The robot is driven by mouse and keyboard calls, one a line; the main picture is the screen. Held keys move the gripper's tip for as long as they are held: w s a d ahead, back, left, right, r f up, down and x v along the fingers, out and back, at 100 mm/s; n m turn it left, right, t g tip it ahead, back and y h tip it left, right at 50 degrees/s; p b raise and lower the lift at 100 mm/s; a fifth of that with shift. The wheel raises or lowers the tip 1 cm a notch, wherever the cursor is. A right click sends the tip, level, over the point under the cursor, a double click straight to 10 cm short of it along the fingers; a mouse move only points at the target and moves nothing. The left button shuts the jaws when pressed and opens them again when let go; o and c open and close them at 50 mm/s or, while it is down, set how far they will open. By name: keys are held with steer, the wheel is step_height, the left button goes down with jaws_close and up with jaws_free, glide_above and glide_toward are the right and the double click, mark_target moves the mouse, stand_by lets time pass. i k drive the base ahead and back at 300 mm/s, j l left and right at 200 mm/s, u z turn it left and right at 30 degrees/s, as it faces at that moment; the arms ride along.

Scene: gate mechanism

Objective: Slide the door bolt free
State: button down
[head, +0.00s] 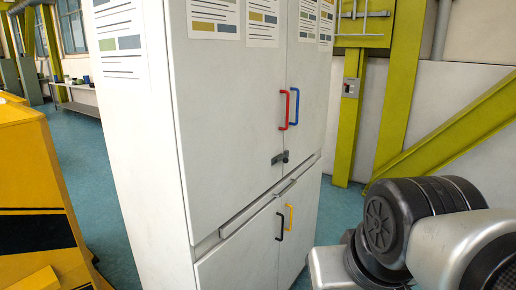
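A small dark door bolt (280,158) sits across the seam between the two upper doors of a tall white cabinet (225,110), near their lower edge. A round dark knob shows at its right part. The bolt is too small here to tell exactly how far it crosses the seam. A red handle (285,110) is on the left upper door and a blue handle (295,106) on the right one. Both upper doors look shut. My arm shows at the lower right, apart from the cabinet. My gripper is not in view.
Below the bolt are a drawer-like strip (245,212) and lower doors with a black handle (280,226) and a yellow handle (290,216). A yellow machine (40,200) stands at the left. Yellow-green beams (455,130) stand behind at the right. Blue floor (335,205) shows right of the cabinet.

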mark_target(285, 160)
steer(key=i+l+u, duration=0.15)
steer(key=i+l, duration=0.2)
steer(key=i+l+u, duration=0.1)
steer(key=i+l, duration=0.35)
steer(key=i+l+u, duration=0.15)
steer(key=i+l, duration=0.3)
steer(key=i+l+u, duration=0.1)
steer(key=i+l, duration=0.3)
steer(key=i+l+u, duration=0.15)
steer(key=i+l, duration=0.2)
steer(key=l, duration=0.3)
